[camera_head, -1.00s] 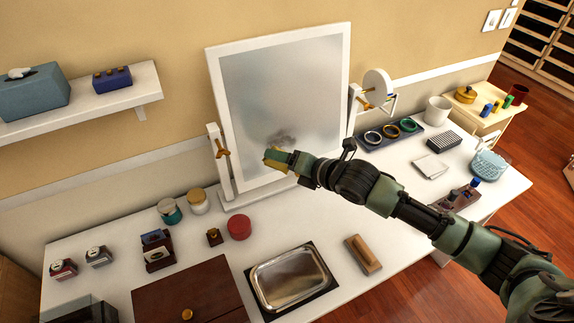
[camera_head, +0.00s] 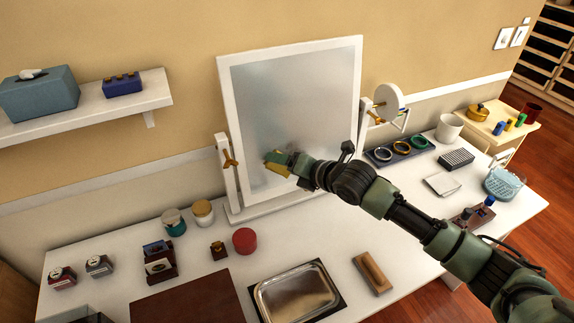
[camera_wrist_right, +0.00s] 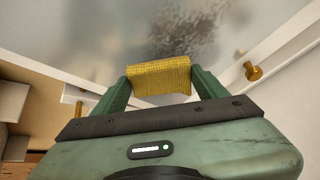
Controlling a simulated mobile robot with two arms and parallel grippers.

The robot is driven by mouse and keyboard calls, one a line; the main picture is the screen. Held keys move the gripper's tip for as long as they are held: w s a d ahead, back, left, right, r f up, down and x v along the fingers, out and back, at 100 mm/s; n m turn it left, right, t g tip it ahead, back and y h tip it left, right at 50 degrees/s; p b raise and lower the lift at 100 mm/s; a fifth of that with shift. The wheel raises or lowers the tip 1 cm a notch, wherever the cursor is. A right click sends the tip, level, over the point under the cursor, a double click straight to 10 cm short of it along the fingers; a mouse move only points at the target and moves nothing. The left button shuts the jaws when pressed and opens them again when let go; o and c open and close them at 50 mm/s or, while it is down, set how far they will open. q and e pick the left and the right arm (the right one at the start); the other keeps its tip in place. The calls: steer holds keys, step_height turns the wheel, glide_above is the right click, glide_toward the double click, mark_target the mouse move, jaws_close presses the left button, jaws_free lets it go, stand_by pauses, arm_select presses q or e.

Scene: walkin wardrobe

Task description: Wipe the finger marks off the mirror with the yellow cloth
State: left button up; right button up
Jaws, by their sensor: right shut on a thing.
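The tilting mirror (camera_head: 300,90) stands in a white frame on the white dressing table. A dark smudge (camera_wrist_right: 182,34) shows on its glass in the right wrist view, just beyond my gripper; in the head view my gripper largely hides it. The yellow cloth (camera_wrist_right: 160,78) is folded between the fingers of my right gripper (camera_head: 277,162), which is shut on it. The cloth is in front of the lower left part of the glass. I cannot tell whether it touches the glass. My left gripper is not in view.
A red round box (camera_head: 245,241), jars (camera_head: 203,212) and a metal tray (camera_head: 298,292) stand in front of the mirror. A wooden brush (camera_head: 373,272) lies right of the tray. A ring tray (camera_head: 402,147) and round magnifying mirror (camera_head: 388,100) are at the right.

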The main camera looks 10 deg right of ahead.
mark_target(314, 148)
steer(key=shift+w+a, duration=0.1)
steer(key=shift+w, duration=0.25)
steer(key=shift+w+a+f+b, duration=0.1)
steer(key=shift+w+f+b, duration=0.05)
steer(key=shift+w+b, duration=0.4)
stand_by(0.4)
steer(key=shift+w+d+b, duration=0.15)
steer(key=shift+w+d, duration=0.15)
steer(key=shift+d, duration=1)
steer(key=shift+w+d+b, duration=0.1)
steer(key=shift+w+d, duration=0.15)
steer(key=shift+d, duration=1.1)
steer(key=shift+w+d+b, duration=0.15)
steer(key=shift+w+d, duration=0.15)
steer(key=shift+d, duration=1)
steer(key=shift+w+d+f+b, duration=0.1)
steer(key=shift+w+d+b, duration=0.05)
steer(key=shift+d+b, duration=0.5)
steer(key=shift+w+d+f+b, duration=0.15)
steer(key=shift+d+b, duration=0.35)
steer(key=shift+d, duration=0.25)
steer(key=shift+w+d+r+b, duration=0.1)
steer(key=shift+d+r+b, duration=0.15)
steer(key=shift+d+b, duration=0.3)
